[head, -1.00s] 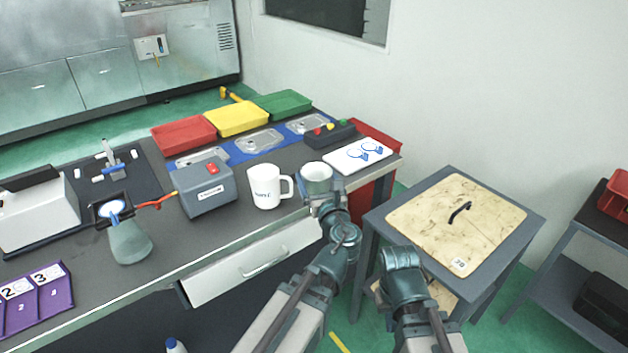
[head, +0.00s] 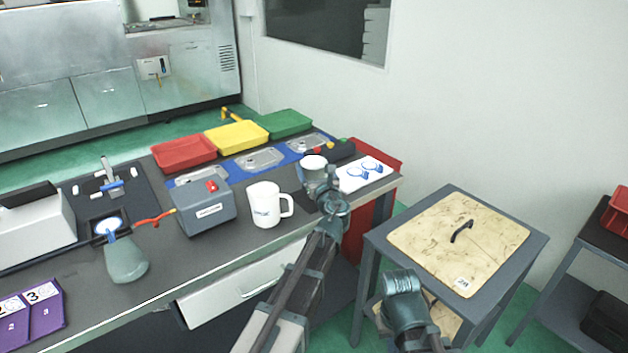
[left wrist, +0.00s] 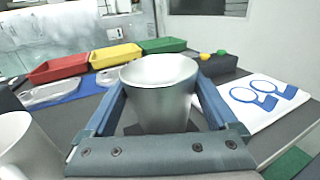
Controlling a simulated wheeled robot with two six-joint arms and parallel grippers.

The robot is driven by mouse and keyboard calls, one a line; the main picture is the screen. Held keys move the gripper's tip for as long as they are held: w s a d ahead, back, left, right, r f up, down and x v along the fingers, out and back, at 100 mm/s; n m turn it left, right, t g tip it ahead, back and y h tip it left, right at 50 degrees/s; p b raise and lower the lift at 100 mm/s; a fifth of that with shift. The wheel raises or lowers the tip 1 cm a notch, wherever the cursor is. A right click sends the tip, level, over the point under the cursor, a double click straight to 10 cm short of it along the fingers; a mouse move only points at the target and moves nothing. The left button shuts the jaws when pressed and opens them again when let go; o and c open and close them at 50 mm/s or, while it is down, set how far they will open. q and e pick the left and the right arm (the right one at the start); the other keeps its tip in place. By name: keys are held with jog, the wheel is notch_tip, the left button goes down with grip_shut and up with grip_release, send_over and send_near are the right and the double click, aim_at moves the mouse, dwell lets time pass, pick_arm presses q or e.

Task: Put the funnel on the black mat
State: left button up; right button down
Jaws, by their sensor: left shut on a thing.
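In the left wrist view the cup (left wrist: 160,95) stands upright between the two fingers. My right arm shows at bottom centre, but its gripper does not.
A white mug (head: 264,206) and a grey box with a red button (head: 205,212) stand between flask and gripper. Red, yellow and green trays (head: 236,135) line the back. A white card with blue rings (head: 352,180) lies right of the cup. Bare bench shows along the front.

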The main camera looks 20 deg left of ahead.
pick_arm(q)
jog(key=shift+f+b, duration=1.55)
jog(key=shift+f, duration=0.2)
jog(key=shift+f, duration=0.2)
jog(key=o, duration=1.3)
jog(key=shift+r, duration=0.1)
jog(key=shift+c, duration=0.2)
jog(key=shift+r, duration=0.1)
jog(key=shift+s+d, duration=0.15)
jog(key=shift+s, duration=0.1)
jog(key=v, duration=1.1)
jog(key=shift+s+d, duration=0.15)
jog(key=shift+s, duration=0.1)
